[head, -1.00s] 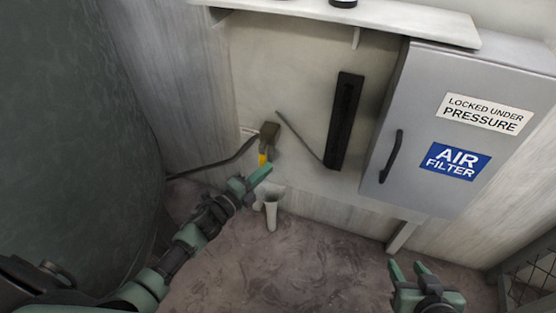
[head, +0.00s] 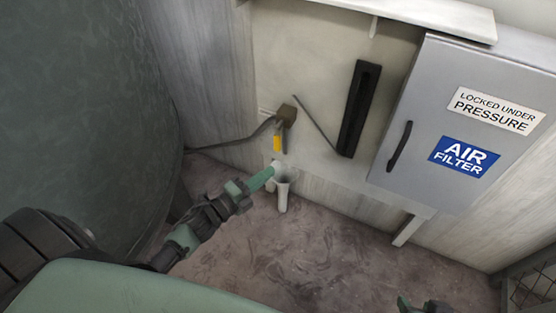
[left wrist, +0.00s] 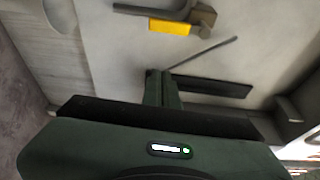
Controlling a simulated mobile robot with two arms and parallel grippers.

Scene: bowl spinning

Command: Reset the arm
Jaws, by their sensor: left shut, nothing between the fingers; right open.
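My left gripper (head: 268,175) is shut and empty. Its fingertips are just below the yellow-handled valve (head: 278,143) on the wall, apart from it as far as I can tell, and overlap the rim of the white funnel-like pipe (head: 283,190) in the picture. In the left wrist view the closed fingers (left wrist: 163,88) point at the wall, with the yellow handle (left wrist: 170,27) above them. My right gripper (head: 410,304) is mostly cut off by the bottom edge of the head view; a green fingertip shows, and it is open.
A grey cabinet (head: 440,60) labelled air filter hangs at the right, with a black handle (head: 399,147). A black bar (head: 360,108) is on the wall. A large dark green tank (head: 80,120) fills the left. The floor (head: 300,250) in the middle is clear.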

